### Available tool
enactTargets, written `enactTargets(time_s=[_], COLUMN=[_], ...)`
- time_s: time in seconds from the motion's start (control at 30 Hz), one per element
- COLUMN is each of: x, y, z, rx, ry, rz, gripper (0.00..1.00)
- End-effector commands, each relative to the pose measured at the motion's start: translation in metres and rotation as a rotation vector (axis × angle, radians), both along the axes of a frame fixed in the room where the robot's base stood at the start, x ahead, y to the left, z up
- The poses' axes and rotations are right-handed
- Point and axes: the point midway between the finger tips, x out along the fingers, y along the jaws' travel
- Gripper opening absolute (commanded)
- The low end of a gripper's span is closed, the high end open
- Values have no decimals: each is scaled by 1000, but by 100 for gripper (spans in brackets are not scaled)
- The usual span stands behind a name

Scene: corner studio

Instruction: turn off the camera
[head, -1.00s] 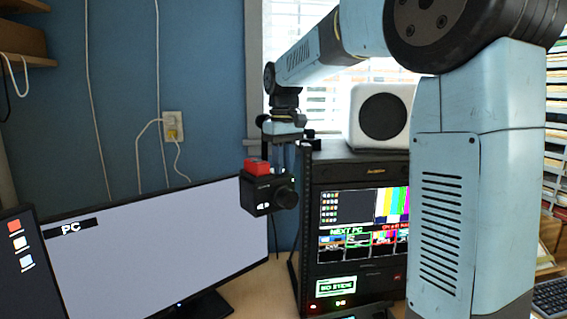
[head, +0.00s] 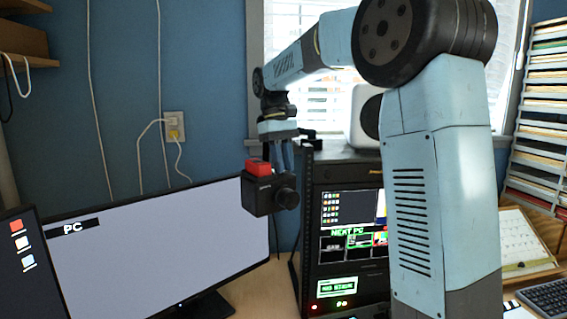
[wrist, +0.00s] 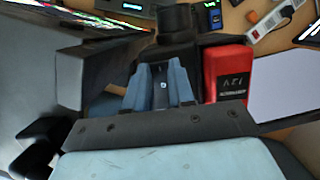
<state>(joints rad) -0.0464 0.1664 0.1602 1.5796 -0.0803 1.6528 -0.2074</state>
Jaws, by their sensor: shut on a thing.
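The camera (head: 263,197) is a small black box with a lens (head: 287,198) at its right and a red block (head: 258,167) on top. My gripper (head: 283,163) points down from above and is shut on the camera, which hangs in the air in front of the rack and monitor. The wrist view shows the fingers (wrist: 160,85) down against the black body, with the lens (wrist: 175,20) beyond and the red block (wrist: 226,76) at the right. No lit mark shows on the camera's near side. The exact contact of the fingertips is hidden.
A wide monitor (head: 150,250) marked PC stands at the left on the desk (head: 250,290). A black equipment rack (head: 345,172) with lit screens stands right of the camera, a white speaker (head: 364,110) on it. My arm hides part of both. A keyboard (head: 545,297) lies at the right.

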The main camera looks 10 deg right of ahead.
Motion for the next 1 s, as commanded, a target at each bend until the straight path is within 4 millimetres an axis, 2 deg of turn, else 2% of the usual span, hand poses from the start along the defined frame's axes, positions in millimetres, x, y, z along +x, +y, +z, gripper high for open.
enactTargets(time_s=[0.17, 0.2, 0.47, 0.77, 0.87, 1.0], x=[0, 0, 0, 0, 1, -1], y=[0, 0, 0, 0, 0, 0], z=[1, 1, 0, 3, 12, 35], rx=[0, 0, 0, 1, 0, 1], ry=[-3, -3, -3, -4, -3, -6], rz=[0, 0, 0, 0, 0, -1], gripper=[0, 25, 49, 49, 49, 49])
